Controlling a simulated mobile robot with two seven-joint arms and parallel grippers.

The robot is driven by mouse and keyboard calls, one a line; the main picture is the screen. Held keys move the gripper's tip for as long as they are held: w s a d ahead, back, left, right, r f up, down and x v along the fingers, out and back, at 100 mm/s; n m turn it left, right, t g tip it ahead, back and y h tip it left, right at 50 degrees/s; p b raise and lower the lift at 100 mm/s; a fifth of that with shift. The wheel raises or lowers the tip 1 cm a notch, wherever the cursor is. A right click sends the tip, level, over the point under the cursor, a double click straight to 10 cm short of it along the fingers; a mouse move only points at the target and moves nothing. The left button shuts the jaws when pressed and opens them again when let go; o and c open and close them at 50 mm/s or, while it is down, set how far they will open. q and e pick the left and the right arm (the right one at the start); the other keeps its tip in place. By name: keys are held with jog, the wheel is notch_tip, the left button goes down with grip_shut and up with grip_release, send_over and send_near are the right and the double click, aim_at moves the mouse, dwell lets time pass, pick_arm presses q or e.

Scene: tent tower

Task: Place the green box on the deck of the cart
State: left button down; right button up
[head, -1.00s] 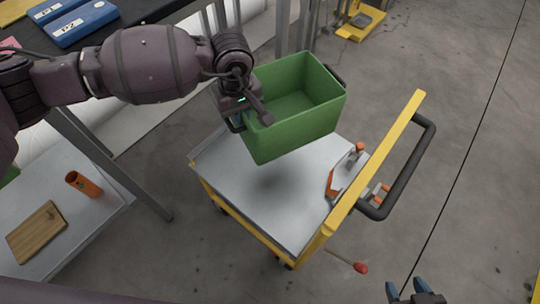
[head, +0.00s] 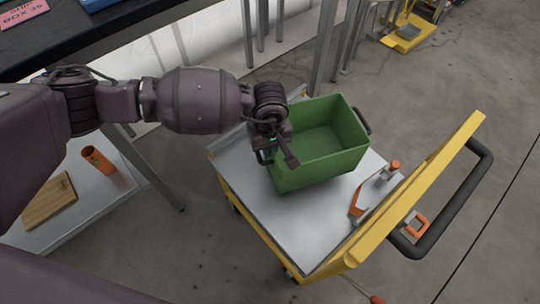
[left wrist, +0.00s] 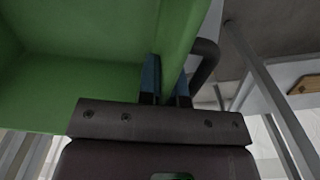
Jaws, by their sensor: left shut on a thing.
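The green box (head: 318,160) is an open-topped bin with dark handles at its ends. It is upright over the back part of the grey deck (head: 290,222) of the yellow cart (head: 420,195). Its base is at or very close to the deck; I cannot tell if they touch. My left gripper (head: 268,152) is shut on the box's left end wall. In the left wrist view the blue fingers of this gripper (left wrist: 166,85) straddle the green box rim (left wrist: 178,45), beside a dark handle. My right gripper is out of view.
An orange-and-grey clamp-like tool (head: 372,190) lies on the deck right of the box, near the cart's black push handle (head: 455,215). A table at left holds an orange cylinder (head: 98,160) and a wooden board (head: 50,200). The front of the deck is clear.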

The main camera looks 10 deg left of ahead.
pick_arm(q)
notch_tip(320, 180, down, 4)
jog(key=shift+s+f+b, duration=0.1)
jog(key=shift+f+b, duration=0.05)
jog(key=shift+b, duration=0.55)
jog(key=shift+d+f, duration=0.1)
jog(key=shift+f, duration=0.3)
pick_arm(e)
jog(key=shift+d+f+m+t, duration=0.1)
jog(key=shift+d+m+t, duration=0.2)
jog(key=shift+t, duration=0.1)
pick_arm(q)
jog(key=shift+f, duration=0.1)
jog(key=c, duration=1.7)
grip_release()
jog(key=shift+f, duration=0.15)
jog(key=o, duration=0.4)
notch_tip(320, 180, up, 11)
jog(key=p, duration=0.3)
jog(key=shift+f, duration=0.1)
jog(key=shift+r+p, duration=0.35)
jog(key=shift+r, duration=0.4)
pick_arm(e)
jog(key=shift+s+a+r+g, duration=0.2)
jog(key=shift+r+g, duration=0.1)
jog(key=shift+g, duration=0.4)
